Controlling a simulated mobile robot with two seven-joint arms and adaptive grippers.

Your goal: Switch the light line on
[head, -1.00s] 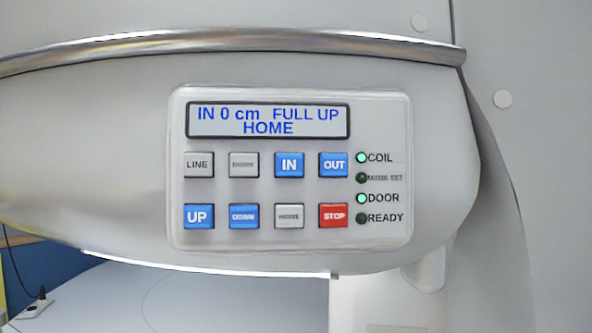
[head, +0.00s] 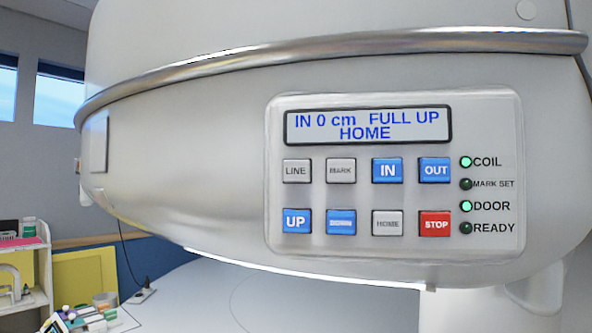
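The control panel (head: 393,235) is on the front of the white magnet housing, right of the middle in the head view. Its display (head: 367,125) reads "IN 0 cm FULL UP HOME". The grey LINE button (head: 296,171) is at the left end of the upper button row, next to the grey MARK button (head: 340,171). The COIL light (head: 466,162) and DOOR light (head: 466,206) glow green. The MARK SET light (head: 466,184) and READY light (head: 466,228) are dark. Neither of my grippers shows.
A metal rail (head: 330,50) curves along the housing above the panel. The red STOP button (head: 434,223) is at the lower row's right end. A white shelf (head: 40,270) and small items on a surface stand at the lower left. The space before the panel looks clear.

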